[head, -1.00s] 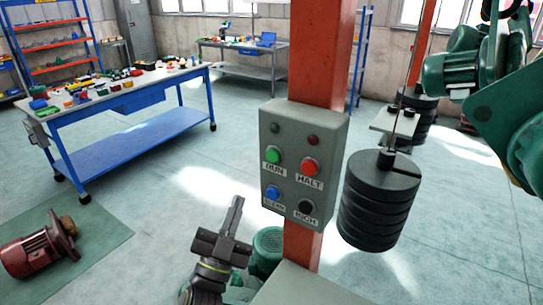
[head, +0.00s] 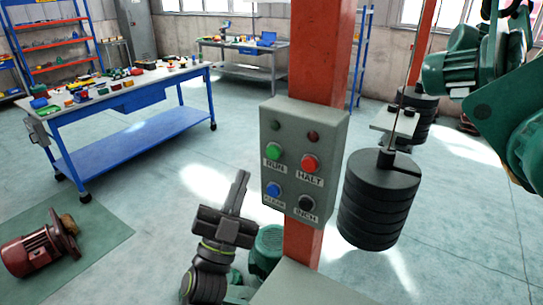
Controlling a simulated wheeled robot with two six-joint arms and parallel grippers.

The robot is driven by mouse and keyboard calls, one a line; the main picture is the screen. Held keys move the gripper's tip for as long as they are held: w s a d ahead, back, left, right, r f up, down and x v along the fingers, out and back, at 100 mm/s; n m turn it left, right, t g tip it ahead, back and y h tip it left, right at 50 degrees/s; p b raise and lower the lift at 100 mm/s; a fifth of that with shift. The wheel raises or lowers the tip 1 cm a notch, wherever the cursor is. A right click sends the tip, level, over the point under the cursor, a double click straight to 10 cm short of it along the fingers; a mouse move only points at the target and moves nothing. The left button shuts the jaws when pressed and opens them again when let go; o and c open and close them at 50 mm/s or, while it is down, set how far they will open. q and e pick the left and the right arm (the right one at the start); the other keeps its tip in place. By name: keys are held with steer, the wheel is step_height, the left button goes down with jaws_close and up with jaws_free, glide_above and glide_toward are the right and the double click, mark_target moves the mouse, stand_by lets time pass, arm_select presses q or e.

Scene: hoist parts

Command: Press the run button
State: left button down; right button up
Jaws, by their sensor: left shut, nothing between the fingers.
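The green run button (head: 273,151) sits at the upper left of a grey control box (head: 335,150), above a label reading RUN. The red halt button (head: 310,163) is to its right. A blue button (head: 273,188) and a black button marked INCH (head: 306,203) are below. Two dark lamps are at the top of the box. My left gripper (head: 241,176) is shut and empty, pointing up, left of the box and lower than the run button. In the picture it is apart from the buttons. My right gripper is not in view.
The box is fixed to a red post (head: 321,50). A stack of black weights (head: 378,200) hangs right of the box. A green motor (head: 268,246) is low behind the post. A red motor (head: 40,250) lies on a mat at left. Open floor lies left of the box.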

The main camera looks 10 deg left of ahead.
mark_target(273, 153)
arm_select(q)
steer(key=w+d+b, duration=0.2)
steer(key=w, duration=0.4)
steer(key=shift+w+d, duration=0.1)
steer(key=shift+d, duration=0.05)
stand_by(1.9)
steer(key=shift+w+d+b, duration=0.1)
steer(key=shift+w+b, duration=0.2)
steer(key=shift+w, duration=0.05)
